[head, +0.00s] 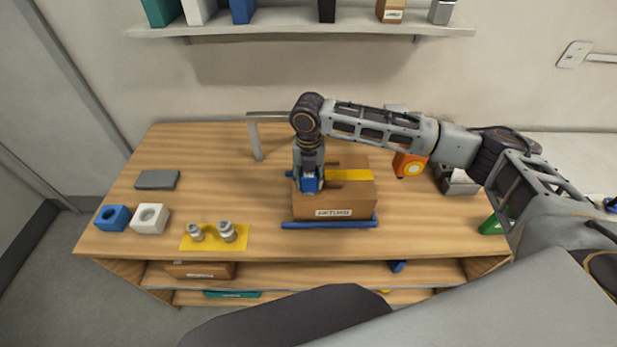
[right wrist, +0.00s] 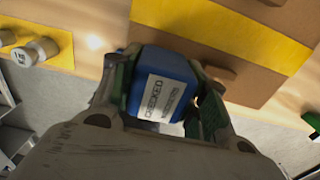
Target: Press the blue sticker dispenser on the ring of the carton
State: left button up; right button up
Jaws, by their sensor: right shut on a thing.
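The blue sticker dispenser (head: 309,184) is in my right gripper (head: 309,178), over the left part of the carton's top. In the right wrist view the fingers of my right gripper (right wrist: 160,105) are shut on both sides of the blue dispenser (right wrist: 178,68), and its white label faces the camera. The brown carton (head: 335,206) has a yellow band across its top and a white label in front. In the wrist view the carton (right wrist: 240,85) lies behind the dispenser. I cannot make out the ring or whether the dispenser touches the carton. My left gripper is not in view.
The carton sits between blue bars (head: 330,224). A grey metal frame (head: 255,140) stands behind it. An orange dispenser (head: 408,165) and a grey device (head: 458,182) are to its right. Metal weights on a yellow mat (head: 205,243) are to its left. A shelf (head: 300,20) hangs above.

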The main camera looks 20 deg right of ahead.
jog(key=shift+s, duration=0.1)
dwell(0.3)
jog(key=shift+r, duration=1.1)
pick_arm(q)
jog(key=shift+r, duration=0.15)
pick_arm(e)
jog(key=shift+r, duration=2.35)
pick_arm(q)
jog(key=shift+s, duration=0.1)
